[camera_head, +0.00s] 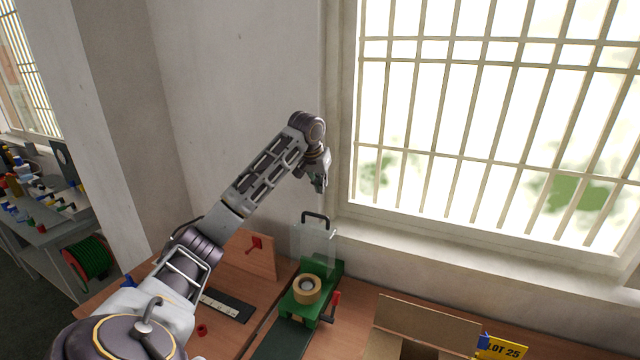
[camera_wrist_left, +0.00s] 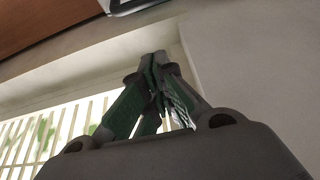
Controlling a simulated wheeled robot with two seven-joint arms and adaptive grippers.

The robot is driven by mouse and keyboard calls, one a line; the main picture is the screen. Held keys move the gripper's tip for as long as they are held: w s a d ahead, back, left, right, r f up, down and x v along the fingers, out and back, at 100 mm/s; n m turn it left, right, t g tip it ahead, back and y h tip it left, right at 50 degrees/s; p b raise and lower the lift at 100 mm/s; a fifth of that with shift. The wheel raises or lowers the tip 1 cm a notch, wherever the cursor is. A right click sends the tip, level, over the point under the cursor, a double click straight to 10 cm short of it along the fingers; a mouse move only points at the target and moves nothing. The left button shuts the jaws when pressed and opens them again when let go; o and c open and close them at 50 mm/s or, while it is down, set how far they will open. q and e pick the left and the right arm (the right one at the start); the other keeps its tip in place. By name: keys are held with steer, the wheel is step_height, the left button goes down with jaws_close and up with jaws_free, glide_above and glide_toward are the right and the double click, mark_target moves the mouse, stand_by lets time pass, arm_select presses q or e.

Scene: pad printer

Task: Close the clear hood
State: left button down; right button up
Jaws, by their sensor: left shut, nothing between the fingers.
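The clear hood (camera_head: 314,243) stands raised at the back of the green pad printer (camera_head: 301,300), with a dark handle (camera_head: 316,216) along its top edge. My left gripper (camera_head: 320,187) is above the hood, a little over the handle and apart from it. Its fingers are shut and empty. In the left wrist view the fingertips (camera_wrist_left: 155,58) meet, with nothing between them. A tan ring-shaped part (camera_head: 307,288) sits on the printer. My right gripper is not in view.
A red lever (camera_head: 335,303) is at the printer's right side. A cardboard box (camera_head: 425,325) and a yellow lot sign (camera_head: 503,348) stand to the right. A wooden panel (camera_head: 252,255) is left of the hood. The wall and barred window (camera_head: 480,120) rise behind.

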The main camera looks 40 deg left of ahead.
arm_select(q)
step_height(320, 180, down, 8)
steer(key=p, duration=0.2)
steer(key=shift+s+r+p, duration=0.2)
steer(key=shift+s+p, duration=0.1)
steer(key=shift+s, duration=0.05)
stand_by(0.7)
steer(key=shift+d+f, duration=0.1)
stand_by(0.5)
